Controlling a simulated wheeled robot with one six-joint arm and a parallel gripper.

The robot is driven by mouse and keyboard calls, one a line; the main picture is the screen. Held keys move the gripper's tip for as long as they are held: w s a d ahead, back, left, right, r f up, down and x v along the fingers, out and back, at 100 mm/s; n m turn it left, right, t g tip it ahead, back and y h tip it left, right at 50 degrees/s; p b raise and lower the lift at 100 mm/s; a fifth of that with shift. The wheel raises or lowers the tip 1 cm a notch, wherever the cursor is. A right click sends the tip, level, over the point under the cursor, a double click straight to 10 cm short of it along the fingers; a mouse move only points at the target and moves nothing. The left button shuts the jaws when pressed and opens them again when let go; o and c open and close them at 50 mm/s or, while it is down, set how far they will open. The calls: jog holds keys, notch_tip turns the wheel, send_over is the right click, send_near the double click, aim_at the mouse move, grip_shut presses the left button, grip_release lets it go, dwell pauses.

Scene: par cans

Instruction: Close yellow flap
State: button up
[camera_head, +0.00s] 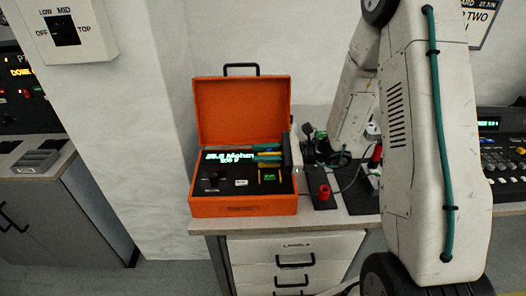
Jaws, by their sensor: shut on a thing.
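The orange case (244,207) stands with its lid up on the left end of the counter. Inside, its dark panel carries a glowing green readout, a knob and a small yellow-edged square with a green display (269,176). A small yellow piece, which I take to be the yellow flap (276,150), shows raised behind that square. My gripper (266,153) reaches in from the right over the panel, its teal fingers pointing left. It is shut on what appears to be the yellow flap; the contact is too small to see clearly.
A red knob (324,191) on a dark plate stands right of the case. Cables lie behind it. My arm hides much of the counter's right side. Drawers (295,245) are below, and a mixing console (505,155) is at far right.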

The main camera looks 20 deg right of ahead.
jog(key=shift+s+a+f+n, duration=0.15)
jog(key=shift+s+n, duration=0.4)
jog(key=shift+n, duration=0.7)
jog(key=shift+s+a+f+n, duration=0.15)
jog(key=shift+s+n, duration=0.35)
jog(key=shift+n, duration=0.75)
jog(key=o, duration=0.8)
jog(key=shift+s, duration=0.1)
jog(key=shift+v, duration=3.9)
